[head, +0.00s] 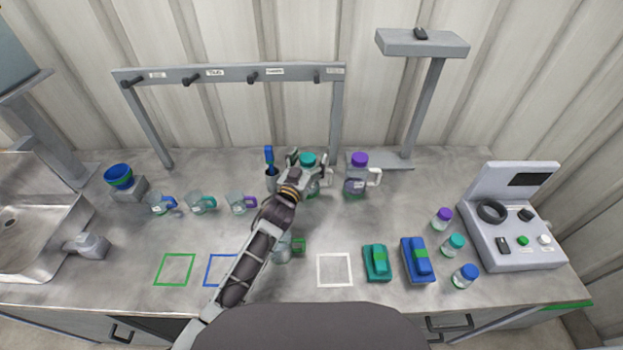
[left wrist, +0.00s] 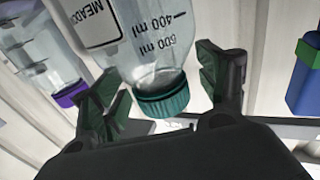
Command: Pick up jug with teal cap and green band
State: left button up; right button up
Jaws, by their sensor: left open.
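The jug with the teal cap (head: 308,159) stands at the back of the counter, partly hidden behind my left gripper (head: 300,172). In the left wrist view its teal cap (left wrist: 162,101) and clear, marked body (left wrist: 150,45) appear upside down. My left gripper (left wrist: 165,90) is open, with one finger on each side of the cap and gaps visible between. My right gripper is not in view.
A purple-capped jug (head: 359,160) stands just right. A blue item (head: 269,155) stands close on the left. A grey rack (head: 230,73) rises behind. A white square outline (head: 334,285) is empty.

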pick_arm(q)
jog(key=c, duration=1.6)
jog(key=shift+o, duration=0.2)
jog(key=shift+r, duration=0.1)
jog(key=shift+r, duration=4.95)
